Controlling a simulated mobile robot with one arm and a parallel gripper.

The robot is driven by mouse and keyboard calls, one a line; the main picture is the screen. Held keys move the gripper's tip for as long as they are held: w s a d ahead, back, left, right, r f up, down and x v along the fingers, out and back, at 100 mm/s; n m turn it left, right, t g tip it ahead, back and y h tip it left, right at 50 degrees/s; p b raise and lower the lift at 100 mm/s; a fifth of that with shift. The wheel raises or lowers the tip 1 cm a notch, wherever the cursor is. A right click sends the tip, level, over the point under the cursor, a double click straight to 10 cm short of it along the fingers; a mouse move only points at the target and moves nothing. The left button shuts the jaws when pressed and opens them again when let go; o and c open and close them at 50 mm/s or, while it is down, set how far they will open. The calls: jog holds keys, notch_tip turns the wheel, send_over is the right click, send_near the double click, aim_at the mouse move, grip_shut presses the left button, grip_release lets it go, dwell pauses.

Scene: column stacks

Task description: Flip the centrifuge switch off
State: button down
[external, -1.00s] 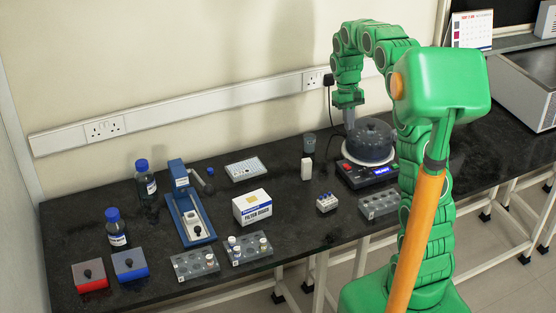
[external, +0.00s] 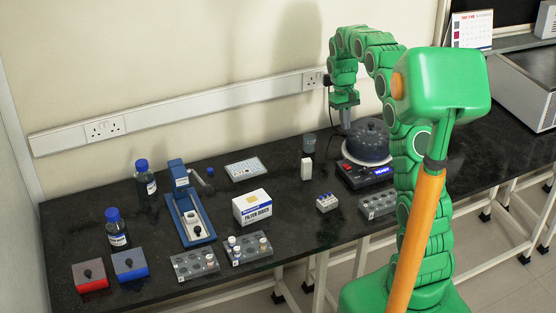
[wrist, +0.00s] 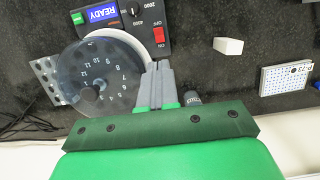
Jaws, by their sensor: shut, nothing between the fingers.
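The centrifuge (external: 368,140) stands at the back right of the bench, with a dark round lid and a control panel at its front. The small red switch (external: 346,167) is at the left end of that panel. In the wrist view the red switch (wrist: 159,36) is near the top, beside the blue READY display (wrist: 102,13). My gripper (wrist: 160,68) is shut and empty, with its fingertips apart from the switch and below it in the picture. In the external view my gripper (external: 346,124) is above the lid's back left side. The switch's tilt is too small to tell.
A white block (external: 306,169) and a dark cup (external: 309,144) stand left of the centrifuge. A small blue-and-white rack (external: 327,202) and a grey rack (external: 377,205) are in front. A filter discs box (external: 252,207) is further left.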

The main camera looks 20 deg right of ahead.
aim_at(347, 166)
jog(key=x, duration=1.4)
